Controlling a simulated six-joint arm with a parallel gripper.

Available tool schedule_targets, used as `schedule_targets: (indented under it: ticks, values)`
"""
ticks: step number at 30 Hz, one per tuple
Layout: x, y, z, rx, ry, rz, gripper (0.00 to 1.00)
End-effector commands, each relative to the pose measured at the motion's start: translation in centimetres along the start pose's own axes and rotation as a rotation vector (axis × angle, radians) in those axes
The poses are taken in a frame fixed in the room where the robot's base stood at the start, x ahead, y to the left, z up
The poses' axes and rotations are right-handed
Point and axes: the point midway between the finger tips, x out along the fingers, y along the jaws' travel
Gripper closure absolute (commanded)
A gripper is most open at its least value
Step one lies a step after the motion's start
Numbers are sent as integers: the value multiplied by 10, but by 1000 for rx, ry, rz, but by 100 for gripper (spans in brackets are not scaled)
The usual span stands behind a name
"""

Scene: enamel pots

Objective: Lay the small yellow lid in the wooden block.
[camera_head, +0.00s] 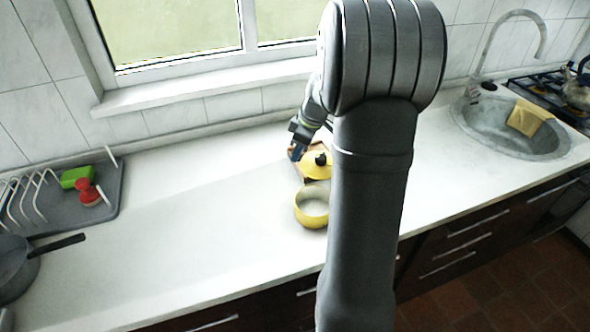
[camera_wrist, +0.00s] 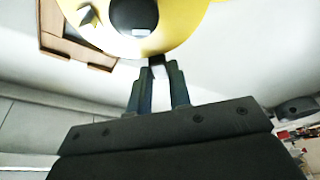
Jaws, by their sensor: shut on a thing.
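The small yellow lid (camera_head: 312,172) has a black knob and sits at the middle of the counter, partly hidden by my arm. It also fills the top of the wrist view (camera_wrist: 180,35), cut off by the frame edge. My gripper (camera_head: 297,153) is shut on the lid's rim; its fingertips meet the rim in the wrist view (camera_wrist: 158,62). The wooden block (camera_wrist: 95,61) shows beside and partly behind the lid, with an open gap in its frame. In the head view the block is mostly covered by lid and arm. I cannot tell whether lid and block touch.
A yellow pot (camera_head: 311,207) without a lid stands just in front of the lid. A grey drying tray (camera_head: 100,215) with a green sponge and a red brush is at the left, near a dark pan (camera_head: 18,268). The sink (camera_head: 480,135) is right. The counter's left middle is clear.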

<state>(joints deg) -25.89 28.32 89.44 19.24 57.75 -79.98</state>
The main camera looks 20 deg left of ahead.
Motion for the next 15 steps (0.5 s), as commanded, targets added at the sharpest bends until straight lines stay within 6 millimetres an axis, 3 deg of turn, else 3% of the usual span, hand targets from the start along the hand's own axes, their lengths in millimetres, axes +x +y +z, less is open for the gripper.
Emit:
schedule_targets:
  ticks: [6, 15]
  values:
    - [6, 61, -9, 311, 0, 98, 100]
    - [12, 126, -17, 673, -1, 211, 100]
